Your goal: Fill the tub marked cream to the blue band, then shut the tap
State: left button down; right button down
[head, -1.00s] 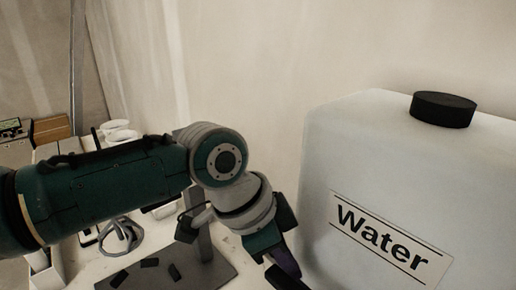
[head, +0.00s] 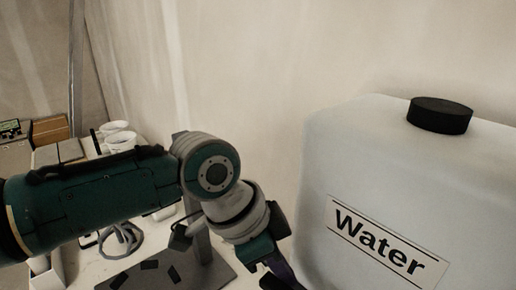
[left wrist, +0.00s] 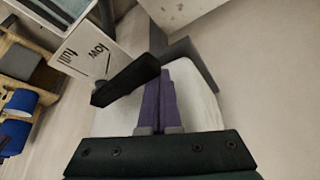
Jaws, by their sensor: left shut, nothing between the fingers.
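A large white tank (head: 340,150) labelled "Water" with a black cap (head: 440,115) stands at the right in the head view. My left gripper (head: 283,274) points down at the tank's left side, partly cut off by the lower edge. In the left wrist view its purple fingers (left wrist: 166,100) are shut together and empty. A black bar (left wrist: 126,80), perhaps the tap's lever, lies just left of the fingertips; I cannot tell whether they touch. No tub marked cream and no blue band can be made out. My right gripper is not in view.
White cups (head: 118,142) stand on the bench at the left. A grey plate (head: 205,272) with small black pieces lies near the front. In the left wrist view, blue bins (left wrist: 20,102) and a white panel with upside-down lettering (left wrist: 88,55) show at the left.

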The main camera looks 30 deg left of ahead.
pick_arm(q)
jog(key=shift+s+a+f+p, duration=0.1)
jog(key=shift+s+a+p, duration=0.15)
jog(key=shift+s+p, duration=0.25)
jog(key=shift+s+a+f+p, duration=0.1)
jog(key=shift+s+a+p, duration=0.15)
jog(key=shift+s, duration=0.35)
jog(key=shift+r, duration=0.15)
jog(key=r+p, duration=0.5)
jog(key=shift+w+d+r, duration=0.1)
jog(key=shift+w+d, duration=0.15)
jog(key=shift+w, duration=0.1)
